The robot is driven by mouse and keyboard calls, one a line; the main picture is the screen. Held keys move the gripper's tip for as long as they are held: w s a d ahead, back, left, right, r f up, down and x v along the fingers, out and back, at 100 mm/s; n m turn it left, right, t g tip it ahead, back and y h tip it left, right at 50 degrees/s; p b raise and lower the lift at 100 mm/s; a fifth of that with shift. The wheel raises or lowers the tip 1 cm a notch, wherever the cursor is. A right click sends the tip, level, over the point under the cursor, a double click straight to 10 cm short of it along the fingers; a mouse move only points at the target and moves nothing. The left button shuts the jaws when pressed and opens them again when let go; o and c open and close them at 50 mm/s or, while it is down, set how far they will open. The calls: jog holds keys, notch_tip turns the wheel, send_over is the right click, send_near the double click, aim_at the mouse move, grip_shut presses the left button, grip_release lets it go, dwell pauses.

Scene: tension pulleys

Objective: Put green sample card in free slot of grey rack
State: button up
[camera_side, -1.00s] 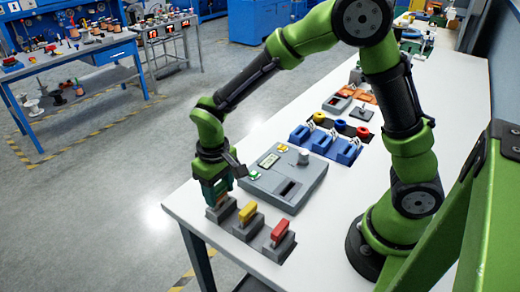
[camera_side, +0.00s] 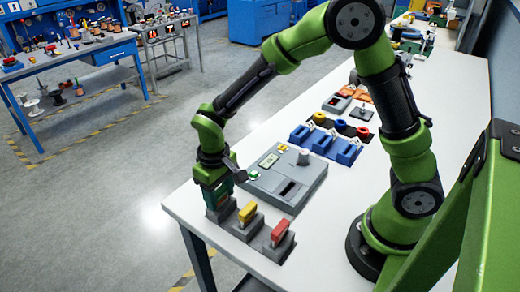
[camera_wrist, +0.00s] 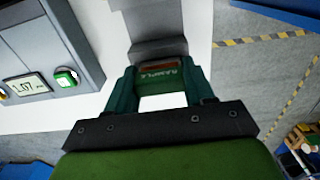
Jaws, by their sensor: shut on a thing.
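My gripper (camera_side: 217,194) is shut on the green sample card, at the left block of the grey rack (camera_side: 222,214) near the front left of the table. In the wrist view the green card (camera_wrist: 157,83), with part of the word "SAMPLE" showing, sits between my two fingers. The card's far edge meets the grey block (camera_wrist: 158,48). How deep it sits in the slot is hidden. A yellow card (camera_side: 247,211) stands in the middle block and a red card (camera_side: 279,230) in the right block.
A grey device (camera_side: 288,178) with a display, a green button and a knob lies just behind the rack. Several blue holders (camera_side: 326,142) stand further back. The table's left edge is close to my gripper; white table is clear right of the rack.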

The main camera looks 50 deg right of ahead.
jog(key=shift+f, duration=0.1)
jog(key=o, duration=1.4)
jog(key=shift+o, duration=0.2)
jog(key=shift+r, duration=4)
